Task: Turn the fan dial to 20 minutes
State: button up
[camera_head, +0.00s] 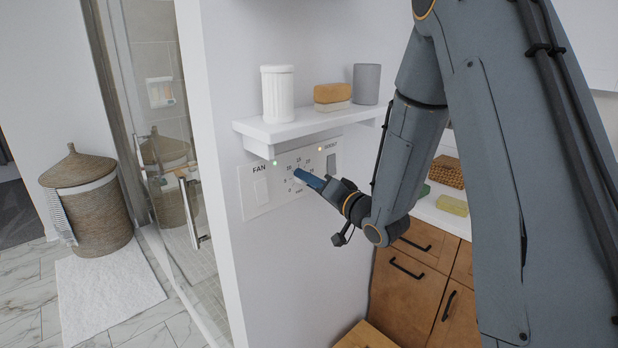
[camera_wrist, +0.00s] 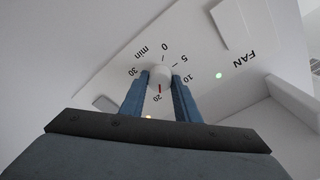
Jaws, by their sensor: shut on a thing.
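The white fan dial (camera_wrist: 160,74) sits on the white wall panel (camera_head: 262,205) below a shelf. In the wrist view the dial is between the two blue fingers of my gripper (camera_wrist: 160,95), which is shut on it. In the head view my gripper (camera_head: 308,178) reaches the panel from the right and hides the dial.
A flat switch (camera_head: 261,191) is left of the dial, and a green light (camera_wrist: 219,75) shows near the FAN label. A counter stands at the right.

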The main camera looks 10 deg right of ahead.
jog(key=shift+m+p, duration=0.3)
jog(key=shift+m, duration=0.5)
jog(key=o, duration=1.1)
jog(key=shift+c, duration=0.2)
jog(key=shift+d, duration=0.1)
jog(key=b+v, duration=0.2)
jog(key=v, duration=0.5)
jog(key=shift+s, duration=0.35)
jog(key=shift+d, duration=0.2)
